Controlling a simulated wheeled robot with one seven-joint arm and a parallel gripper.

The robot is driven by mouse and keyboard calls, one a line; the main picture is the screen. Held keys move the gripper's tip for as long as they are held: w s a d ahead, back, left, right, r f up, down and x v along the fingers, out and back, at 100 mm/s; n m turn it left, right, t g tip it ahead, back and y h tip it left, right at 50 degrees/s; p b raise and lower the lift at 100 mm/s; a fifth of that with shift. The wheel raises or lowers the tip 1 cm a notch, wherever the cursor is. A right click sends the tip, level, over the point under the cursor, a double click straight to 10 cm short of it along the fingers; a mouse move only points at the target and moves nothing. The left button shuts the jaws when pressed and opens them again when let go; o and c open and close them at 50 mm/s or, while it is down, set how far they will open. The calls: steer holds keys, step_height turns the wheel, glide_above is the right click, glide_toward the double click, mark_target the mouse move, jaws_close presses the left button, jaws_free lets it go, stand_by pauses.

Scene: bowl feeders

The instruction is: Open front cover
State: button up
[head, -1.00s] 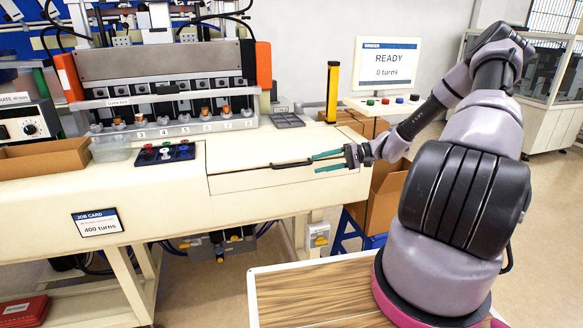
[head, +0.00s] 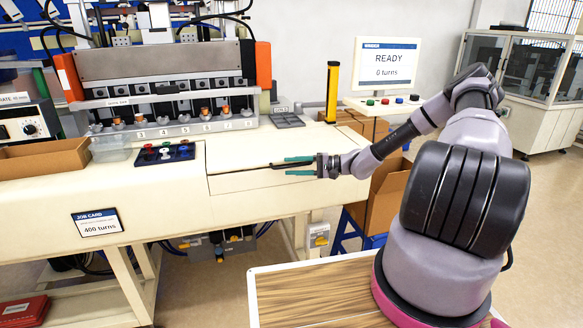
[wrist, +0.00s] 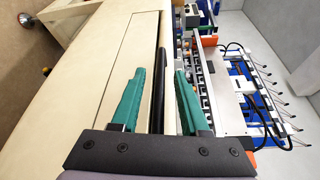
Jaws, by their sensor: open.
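The front cover is a cream panel (head: 245,184) in the front of the cream machine bench, with a thin seam around it. It looks closed. A black bar handle (head: 276,165) runs along its upper part. My gripper (head: 290,166), with green fingers, is open and reaches in from the right at the handle. In the wrist view the black handle (wrist: 160,70) runs lengthwise between the two spread fingers (wrist: 158,90), with a gap on each side. Neither finger visibly grips it. The right part of the handle is hidden behind the fingers in the head view.
A winding machine (head: 165,75) stands on the bench behind. A dark tray (head: 287,120) and a yellow-black post (head: 332,92) are near the back right. A monitor (head: 388,65) reads READY. A cardboard box (head: 385,195) stands right of the bench, below my arm.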

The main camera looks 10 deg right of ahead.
steer(key=shift+a, duration=0.3)
jaws_close()
steer(key=shift+f, duration=0.1)
stand_by(1.2)
